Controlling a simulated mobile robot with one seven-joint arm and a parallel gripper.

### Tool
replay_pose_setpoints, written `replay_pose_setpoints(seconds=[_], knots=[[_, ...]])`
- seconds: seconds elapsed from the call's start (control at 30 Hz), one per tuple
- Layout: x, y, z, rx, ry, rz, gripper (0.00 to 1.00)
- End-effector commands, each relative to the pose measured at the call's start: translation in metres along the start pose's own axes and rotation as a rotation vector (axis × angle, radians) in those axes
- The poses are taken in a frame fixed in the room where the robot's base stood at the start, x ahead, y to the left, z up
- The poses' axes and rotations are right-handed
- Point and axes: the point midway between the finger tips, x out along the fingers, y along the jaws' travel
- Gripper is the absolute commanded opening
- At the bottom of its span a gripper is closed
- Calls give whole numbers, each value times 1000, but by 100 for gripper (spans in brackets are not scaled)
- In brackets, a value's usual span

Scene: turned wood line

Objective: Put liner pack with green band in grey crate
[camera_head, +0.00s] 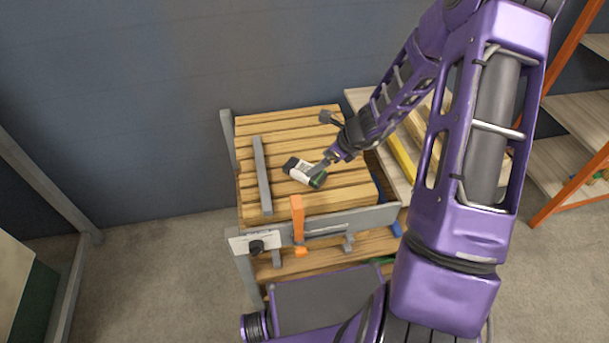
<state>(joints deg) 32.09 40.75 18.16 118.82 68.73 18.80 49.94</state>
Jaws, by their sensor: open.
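A small pack (300,170) lies on the slatted wooden top of the workbench (285,128). It is white in the middle, black at its left end, and shows green at its right end. My gripper (317,170) reaches in from the upper right and is open at the pack's right part. The fingers overlap the pack in the picture, and I cannot tell whether they touch it. I cannot make out a grey crate in this view.
A grey bar (262,175) lies left of the pack. An orange clamp (297,218) stands at the bench's front edge. Boards, one yellow (402,158), lie on a pale surface at right. An orange-framed shelf (570,115) stands far right. Floor at left is clear.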

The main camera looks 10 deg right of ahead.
Motion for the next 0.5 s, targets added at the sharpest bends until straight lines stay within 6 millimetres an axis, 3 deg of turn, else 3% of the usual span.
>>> replay_pose_setpoints(seconds=[0.1, 0.33, 0.5], knots=[[20, 0, -1, 1, 0, 2, 100], [34, -1, 1, 0, 0, 1, 100], [60, -5, 5, 1, -1, 2, 100]])
